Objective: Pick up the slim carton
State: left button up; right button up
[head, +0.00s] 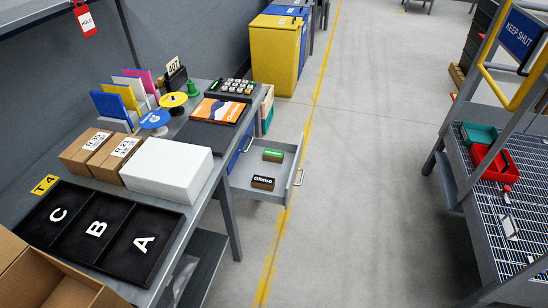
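Neither of my grippers shows in the head view. I cannot tell for sure which thing is the slim carton. A small, thin, pale item (509,227) lies on the grated deck (522,205) at the right and may be it. A smaller item (507,194) lies farther back on the same grating. In the open drawer (291,194) are two other small boxes: a dark brown one with white lettering (263,183) and a green and brown one (273,155).
A red bin (491,164) and a green bin (479,133) stand on the grating, behind the grey frame and yellow rail (517,92). At left, a workbench holds a white box (168,167), brown cartons (88,150) and a black lettered tray (65,235). The middle floor is clear.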

aim_at(268, 155)
jog(key=i+l+u, duration=0.15)
jog(key=u, duration=0.8)
jog(key=i+l+u, duration=0.25)
jog(key=l+u, duration=0.2)
jog(key=l, duration=0.25)
jog(key=i+l+u, duration=0.1)
jog(key=l+u, duration=0.15)
jog(key=l, duration=0.2)
jog(key=i+l+u, duration=0.2)
jog(key=l, duration=0.2)
jog(key=k, duration=0.1)
